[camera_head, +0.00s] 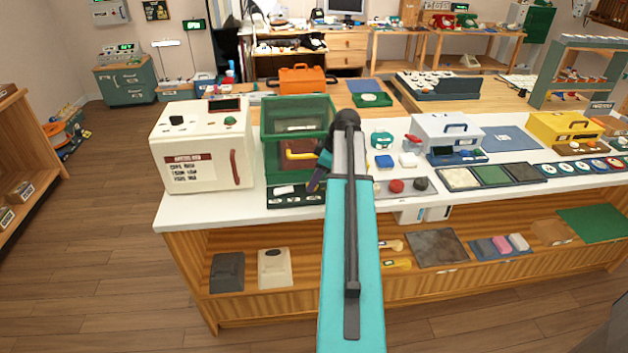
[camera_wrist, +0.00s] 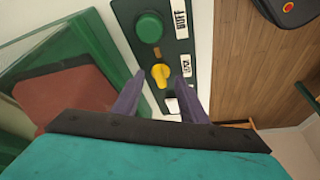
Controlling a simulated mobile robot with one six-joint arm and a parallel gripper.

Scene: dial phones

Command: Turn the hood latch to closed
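The hood latch is a small yellow knob (camera_wrist: 160,74) on a dark green panel (camera_wrist: 182,63) in the wrist view, beside a label that seems to read "LATCH". My gripper (camera_wrist: 161,80) is open, with one purple finger on each side of the knob. I cannot tell whether the fingers touch it. In the head view my gripper (camera_head: 320,175) is just right of the front of the green see-through hood (camera_head: 283,120), above the dark panel (camera_head: 283,202) at its foot. The knob is not clear there. My arm hides part of the counter.
A round green button (camera_wrist: 149,27) labelled "BUFF" is above the knob, and a white part (camera_wrist: 172,105) is below it. A white machine (camera_head: 198,145) stands left of the hood. A board with coloured knobs (camera_head: 397,187) lies right of my arm on the white counter.

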